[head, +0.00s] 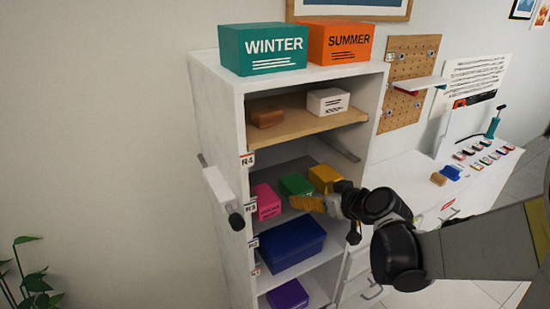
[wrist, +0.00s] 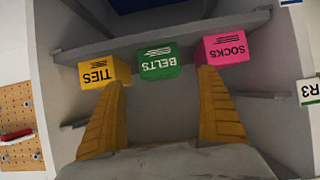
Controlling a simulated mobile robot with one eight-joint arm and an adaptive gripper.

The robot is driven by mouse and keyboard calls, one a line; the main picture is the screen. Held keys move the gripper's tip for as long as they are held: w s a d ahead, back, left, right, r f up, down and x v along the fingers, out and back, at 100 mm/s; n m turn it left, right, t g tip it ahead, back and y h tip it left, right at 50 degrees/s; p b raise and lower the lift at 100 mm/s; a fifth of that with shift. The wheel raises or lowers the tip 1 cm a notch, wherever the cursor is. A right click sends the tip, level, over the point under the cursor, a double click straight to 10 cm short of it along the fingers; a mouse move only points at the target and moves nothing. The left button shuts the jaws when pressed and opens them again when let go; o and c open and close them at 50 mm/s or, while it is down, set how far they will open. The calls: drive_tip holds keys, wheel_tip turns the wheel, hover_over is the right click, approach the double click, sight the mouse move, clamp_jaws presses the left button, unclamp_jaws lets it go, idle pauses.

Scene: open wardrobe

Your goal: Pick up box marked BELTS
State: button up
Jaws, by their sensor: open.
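The green box marked BELTS (wrist: 160,61) stands on the wardrobe shelf (wrist: 205,37), between the yellow TIES box and the pink SOCKS box. It appears upside down in the wrist view and also shows in the head view (head: 292,184), its lower part hidden behind a finger. My gripper (wrist: 162,79) is open and empty, its two yellow-orange fingers pointing into the compartment. In the wrist view the fingertips lie to either side of the green box, short of it. In the head view my gripper (head: 308,203) is just in front of the box.
The yellow TIES box (wrist: 104,72) and pink SOCKS box (wrist: 226,49) stand close beside the fingertips. A wooden shelf (head: 290,126) is above and a dark blue box (head: 292,246) below. The wardrobe's side walls bound the compartment. A pegboard (head: 408,75) hangs to the right.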

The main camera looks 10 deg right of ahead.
sight(305, 194)
drive_tip(key=b+x, duration=0.1)
drive_tip(key=x, duration=0.2)
drive_tip(key=shift+w+a+f, duration=0.1)
drive_tip(key=shift+w+f, duration=0.1)
drive_tip(key=shift+f, duration=0.2)
drive_tip(key=b+x, duration=0.1)
drive_tip(key=x, duration=0.5)
drive_tip(key=shift+r, duration=0.1)
drive_tip(key=shift+c, duration=0.2)
drive_tip(key=c, duration=1.3)
